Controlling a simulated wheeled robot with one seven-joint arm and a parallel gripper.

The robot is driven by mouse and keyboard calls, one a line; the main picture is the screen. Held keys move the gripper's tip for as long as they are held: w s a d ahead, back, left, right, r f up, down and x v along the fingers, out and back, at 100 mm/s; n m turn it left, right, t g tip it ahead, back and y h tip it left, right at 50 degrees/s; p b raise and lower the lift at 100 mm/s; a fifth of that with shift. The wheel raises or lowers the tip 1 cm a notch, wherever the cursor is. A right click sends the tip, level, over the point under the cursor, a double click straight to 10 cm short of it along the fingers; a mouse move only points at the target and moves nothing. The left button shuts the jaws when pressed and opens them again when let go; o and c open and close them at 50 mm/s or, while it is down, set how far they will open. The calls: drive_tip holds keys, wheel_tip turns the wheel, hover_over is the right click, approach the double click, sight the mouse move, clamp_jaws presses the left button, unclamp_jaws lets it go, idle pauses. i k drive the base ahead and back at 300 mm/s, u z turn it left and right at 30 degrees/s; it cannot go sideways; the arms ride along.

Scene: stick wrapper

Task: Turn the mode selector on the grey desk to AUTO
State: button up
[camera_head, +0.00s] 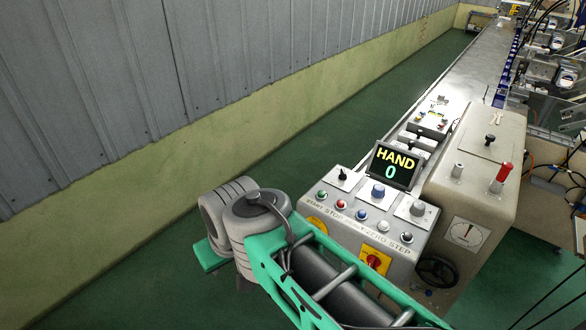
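The grey desk (345,238) stands right of centre, with a sloped control panel on top. A small black screen (393,166) at its back reads "HAND" in yellow and "0" in green. Three knobs sit on white plates below the screen: a black one (342,175), a blue one (378,192) and a grey one (417,209). The plate lettering is too small to read, so I cannot tell for sure which is the mode selector; the black knob looks most like a lever switch. My green and grey arm crosses the lower middle, left of and in front of the desk. My gripper is not visible.
Several push buttons (361,214) line the panel's front edge. A red switch on a yellow plate (373,261) is on the desk front. A beige cabinet (478,185) with a red-topped lever and black handwheel (437,271) stands at right. Green floor (170,250) is clear at left, beside the wall.

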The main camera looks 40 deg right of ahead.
sight(342, 176)
drive_tip(key=u, duration=1.2)
drive_tip(key=k, duration=2.1)
drive_tip(key=z, duration=0.8)
drive_tip(key=i, duration=1.65)
drive_tip(key=u, duration=0.05)
